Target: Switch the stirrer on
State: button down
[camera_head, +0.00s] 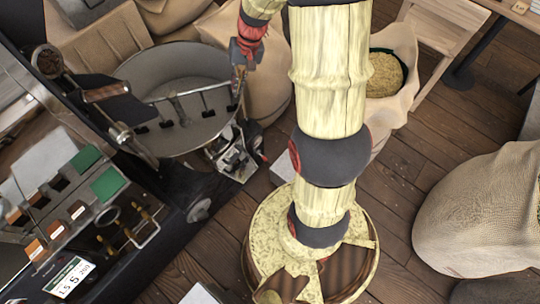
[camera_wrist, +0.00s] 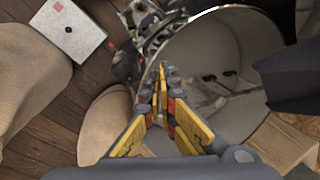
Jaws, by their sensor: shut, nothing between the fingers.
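The stirrer (camera_head: 182,108) is a bar with several paddles, set inside the wide round cooling pan (camera_head: 150,70) of the roaster. The pan also shows in the wrist view (camera_wrist: 262,45), with the stirrer (camera_wrist: 218,92) partly visible. My gripper (camera_head: 238,88) is shut and empty, at the pan's right rim. In the wrist view its fingertips (camera_wrist: 163,72) meet in front of the rim. A metal mechanism (camera_head: 232,155) sits below the pan's near right side. I cannot make out a stirrer switch clearly; my gripper may hide part of the rim.
The roaster's dark control panel (camera_head: 125,215) fills the left, with a round knob (camera_head: 199,210) on its side. Burlap sacks (camera_head: 490,205) stand around, one open with beans (camera_head: 385,75). A wooden chair (camera_head: 445,35) is behind. Bare wooden floor (camera_head: 400,220) lies at the right.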

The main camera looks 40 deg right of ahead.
jog(key=d+f+m+t+y+b, duration=0.1)
jog(key=d+f+m+y, duration=0.15)
jog(key=d+f, duration=0.95)
jog(key=d+f+m+y+b, duration=0.1)
jog(key=d+f+m, duration=0.15)
jog(key=f, duration=2.05)
jog(key=m+t, duration=0.2)
jog(key=m, duration=0.2)
send_near(263, 157)
jog(key=d+f, duration=0.2)
jog(key=d, duration=0.2)
jog(key=shift+s+d+h+b, duration=0.15)
jog(key=shift+s+h+b, duration=0.1)
jog(key=shift+s+b, duration=0.1)
jog(key=b+x, duration=0.3)
jog(key=x, duration=0.7)
jog(key=shift+b, duration=0.4)
